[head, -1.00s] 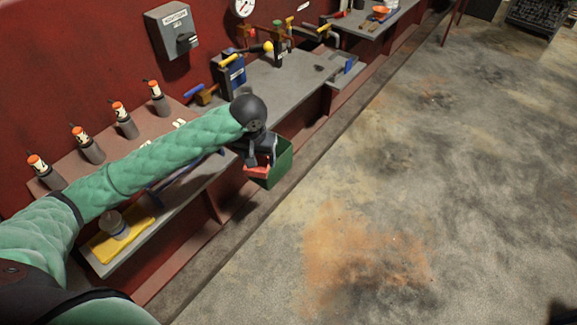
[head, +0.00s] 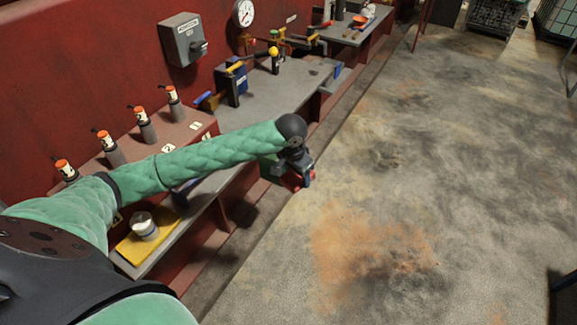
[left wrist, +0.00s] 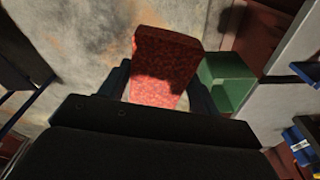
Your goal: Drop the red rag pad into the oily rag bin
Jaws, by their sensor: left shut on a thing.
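My left gripper (head: 303,180) is shut on the red rag pad (left wrist: 165,62), which sticks out between the fingers in the left wrist view. In the head view only a little of the pad (head: 291,184) shows beside the dark fingers. A green open box (head: 270,169), seemingly the oily rag bin, hangs at the bench edge, partly hidden by my arm. The box also shows in the left wrist view (left wrist: 226,82), just right of the pad. The pad appears beside the box, out over the floor side. My right gripper is not in view.
The bench (head: 265,92) along the red wall carries valves and a blue block. Several orange-topped cylinders (head: 145,125) stand on a shelf. A metal cup (head: 144,226) sits on a yellow cloth (head: 128,250). The floor (head: 400,200) to the right is clear.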

